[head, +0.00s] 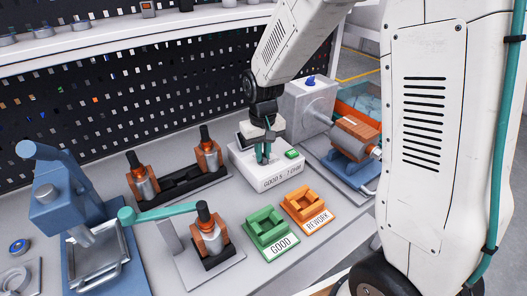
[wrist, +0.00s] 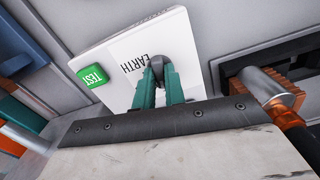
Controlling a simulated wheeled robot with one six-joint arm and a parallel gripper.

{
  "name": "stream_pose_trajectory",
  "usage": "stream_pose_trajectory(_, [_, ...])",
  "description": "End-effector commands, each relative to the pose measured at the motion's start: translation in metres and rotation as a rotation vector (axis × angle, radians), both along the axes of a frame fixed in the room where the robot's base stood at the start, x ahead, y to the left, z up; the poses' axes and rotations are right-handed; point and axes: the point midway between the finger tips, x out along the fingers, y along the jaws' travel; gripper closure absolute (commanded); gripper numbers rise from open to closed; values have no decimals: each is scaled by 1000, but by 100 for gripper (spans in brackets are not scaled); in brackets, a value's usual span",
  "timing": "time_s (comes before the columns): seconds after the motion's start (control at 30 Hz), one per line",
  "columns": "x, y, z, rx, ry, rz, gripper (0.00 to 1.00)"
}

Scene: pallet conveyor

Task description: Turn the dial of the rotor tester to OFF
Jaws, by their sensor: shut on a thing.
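The rotor tester (head: 241,163) is a white box on the bench, with a front label starting GOOD and a green button (head: 292,154). In the wrist view its white top (wrist: 115,50) carries the word EARTH and a green TEST button (wrist: 90,76). My gripper (head: 264,153) points down at the tester's top. In the wrist view its green fingers (wrist: 158,72) are shut on the grey dial (wrist: 157,60). Most of the dial is hidden by the fingers. I cannot see its pointer or an OFF mark.
A green GOOD tray (head: 266,229) and an orange REWORK tray (head: 309,205) stand in front. Orange rotors sit in a black rack (head: 190,183) on the left. A blue press (head: 65,205) is far left. A grey machine (head: 308,100) stands close behind right.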

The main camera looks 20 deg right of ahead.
Motion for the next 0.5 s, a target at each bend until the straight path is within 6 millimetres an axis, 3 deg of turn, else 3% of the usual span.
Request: stream_pose_trajectory(0.5, [1, 0, 1, 0, -2, 173, 100])
